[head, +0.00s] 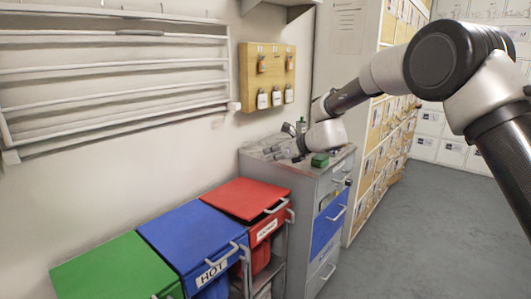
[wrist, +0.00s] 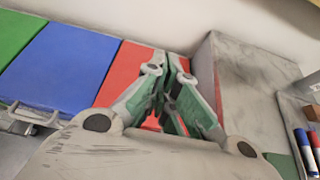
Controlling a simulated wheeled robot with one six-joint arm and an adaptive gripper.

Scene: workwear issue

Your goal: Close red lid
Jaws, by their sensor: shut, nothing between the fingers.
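The red lid (head: 245,197) is the rightmost of three coloured lids along the wall. It lies nearly flat over its bin, with a dark gap under its front right edge near the handle. In the wrist view the red lid (wrist: 122,68) is partly hidden behind my fingers. My gripper (head: 272,150) is shut and empty. In the head view it hangs over the grey cabinet's top, behind and right of the red lid, and looks apart from it. In the wrist view my gripper (wrist: 165,70) points toward the red lid's right side.
A blue lid (head: 192,235) and a green lid (head: 115,268) lie left of the red one. The grey cabinet (head: 312,183) stands right of the bins, with a green block (head: 320,160) on top. A padlock board (head: 268,75) hangs above. The floor at right is clear.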

